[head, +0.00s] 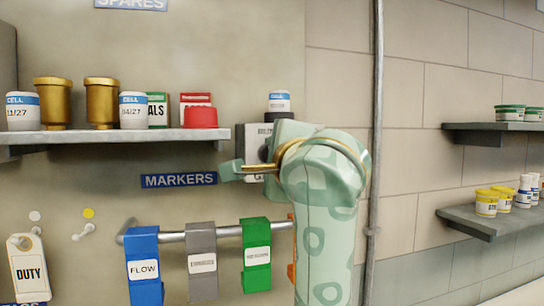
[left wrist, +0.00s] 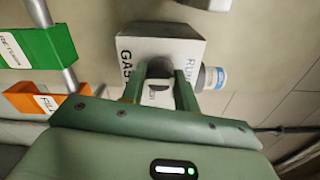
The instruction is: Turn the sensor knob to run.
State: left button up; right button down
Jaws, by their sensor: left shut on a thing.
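The sensor box (head: 242,142) is a pale box on the wall by the shelf's right end, mostly hidden behind my left gripper (head: 243,172) in the head view. In the left wrist view the box (left wrist: 160,45) shows the letters GAS on one side and RUN on the other. The two fingers of my left gripper (left wrist: 160,78) reach to its front face and are shut on the knob (left wrist: 157,92) between them. The knob is largely covered by the fingers, so its pointing direction cannot be told. My right gripper is not in view.
A shelf (head: 100,139) with gold cups, cell jars and a red lid is at left. A cell jar (head: 279,101) stands by the sensor. Below, a rail (head: 172,238) carries blue, grey and green tags. A vertical pipe (head: 376,120) and more shelves (head: 480,219) are at right.

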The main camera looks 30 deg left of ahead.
pick_arm(q)
jog(key=o, duration=1)
jog(key=shift+c, duration=0.2)
jog(key=p+v, duration=0.1)
jog(key=v, duration=1.5)
jog(key=shift+s, duration=0.1)
